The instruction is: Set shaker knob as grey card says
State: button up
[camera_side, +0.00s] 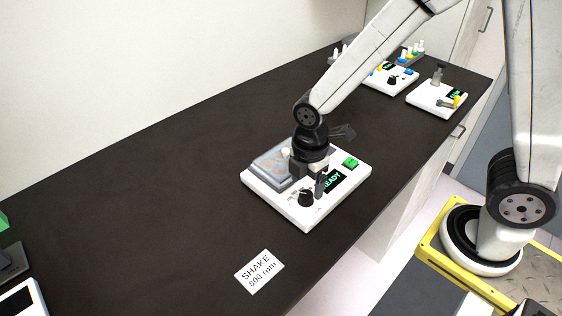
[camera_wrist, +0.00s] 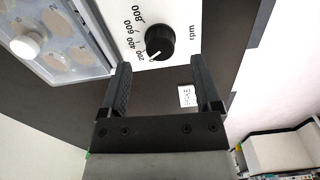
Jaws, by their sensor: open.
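The shaker (camera_side: 283,209) is a white unit with a black knob (camera_side: 306,198) at its front and a display reading READY. In the wrist view the knob (camera_wrist: 160,40) has a scale marked 200, 400, 600 and 800 rpm. Its white pointer is at the low end, near 200. The card (camera_side: 259,271) reads SHAKE 800 rpm and looks pale, lying flat on the bench. It shows partly between my fingers in the wrist view (camera_wrist: 187,95). My gripper (camera_wrist: 160,64) is open and empty, its fingertips close to the knob but not around it.
A clear-lidded plate with round wells (camera_wrist: 62,40) sits on the shaker beside the knob. A green button (camera_side: 351,162) is by the display. Other white devices (camera_side: 436,98) stand at the bench's far end.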

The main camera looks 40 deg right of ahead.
aim_at(306, 194)
jog(key=shift+f, duration=1.8)
grip_shut()
